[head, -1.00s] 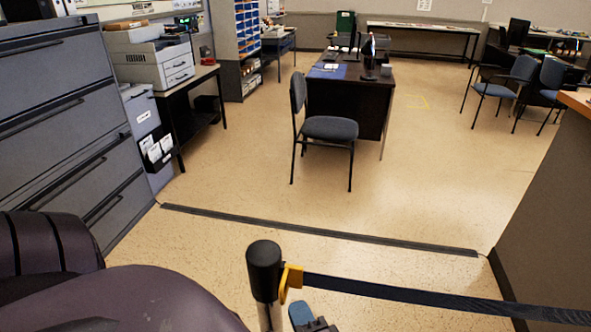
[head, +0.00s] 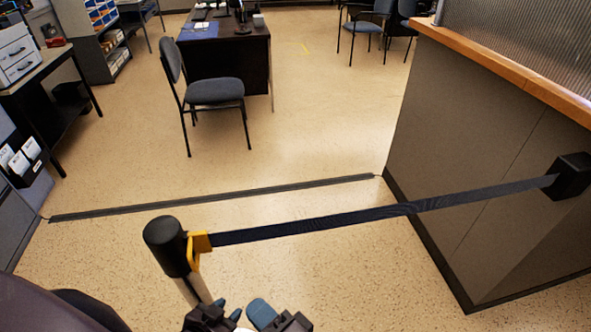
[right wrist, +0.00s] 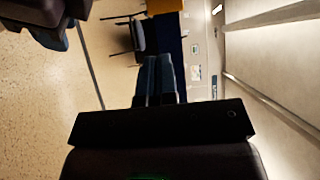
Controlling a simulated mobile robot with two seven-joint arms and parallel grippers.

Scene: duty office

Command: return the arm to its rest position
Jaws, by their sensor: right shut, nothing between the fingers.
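My right gripper (right wrist: 158,82) shows in the right wrist view, its two dark blue fingers lying together with nothing between them. It points out over the room, clear of any object. In the head view my left gripper (head: 246,314) is at the bottom edge, partly cut off. Its blue fingertips are apart, with no object seen between them. It is just right of the barrier post's lower part. My right arm cannot be made out in the head view.
A black-topped barrier post (head: 167,246) stands close in front. Its dark belt (head: 380,213) runs to a counter (head: 485,150) on the right. A cable strip (head: 215,197) crosses the floor. Beyond are a chair (head: 213,92) and a desk (head: 240,50), with open floor around them.

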